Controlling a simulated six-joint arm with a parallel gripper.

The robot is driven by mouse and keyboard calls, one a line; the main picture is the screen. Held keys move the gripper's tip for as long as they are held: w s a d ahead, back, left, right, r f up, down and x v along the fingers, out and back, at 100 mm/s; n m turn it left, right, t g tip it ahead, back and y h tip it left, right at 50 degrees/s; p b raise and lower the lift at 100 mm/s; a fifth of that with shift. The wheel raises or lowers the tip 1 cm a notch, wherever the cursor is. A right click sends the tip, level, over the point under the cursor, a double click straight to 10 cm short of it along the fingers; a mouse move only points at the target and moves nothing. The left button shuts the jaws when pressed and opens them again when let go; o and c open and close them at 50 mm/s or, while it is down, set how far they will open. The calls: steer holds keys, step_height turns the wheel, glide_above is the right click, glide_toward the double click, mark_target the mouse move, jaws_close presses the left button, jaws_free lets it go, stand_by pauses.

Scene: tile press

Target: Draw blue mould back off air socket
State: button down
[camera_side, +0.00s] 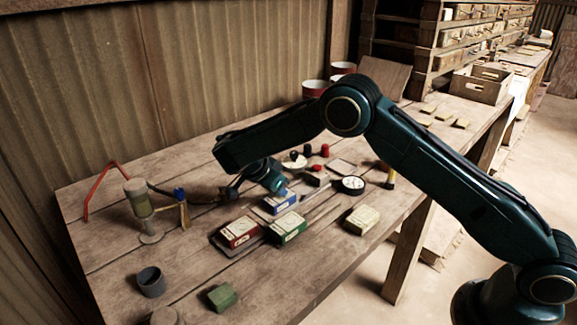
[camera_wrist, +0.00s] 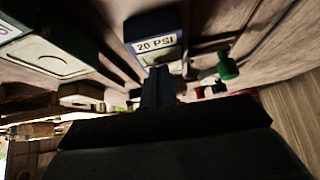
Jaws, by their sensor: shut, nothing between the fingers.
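The blue mould (camera_side: 281,203) lies on the bench beside the red mould (camera_side: 239,233) and green mould (camera_side: 288,228). In the wrist view the blue mould (camera_wrist: 155,30) faces me with a white "20 PSI" label. My gripper (camera_wrist: 158,72) is shut and empty, its fingertips close to the labelled face; I cannot tell whether they touch it. In the side view my gripper (camera_side: 279,191) is low over the bench at the mould's far side. I cannot make out the air socket or whether the mould sits on it.
A round gauge (camera_side: 353,184) and red knob (camera_side: 325,150) lie beyond the moulds. A dark cup (camera_side: 151,282) and green block (camera_side: 222,297) stand in front.

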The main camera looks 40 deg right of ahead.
steer(key=shift+s+a+f, duration=0.1)
steer(key=shift+a+f, duration=0.15)
steer(key=shift+a, duration=0.3)
steer(key=shift+s+a+f, duration=0.1)
steer(key=shift+a+f, duration=0.1)
steer(key=shift+a, duration=0.35)
steer(key=shift+r, duration=0.1)
steer(key=shift+w+r, duration=0.1)
steer(key=shift+r, duration=0.65)
steer(key=shift+r, duration=0.15)
steer(key=v, duration=0.7)
steer(key=shift+r, duration=0.1)
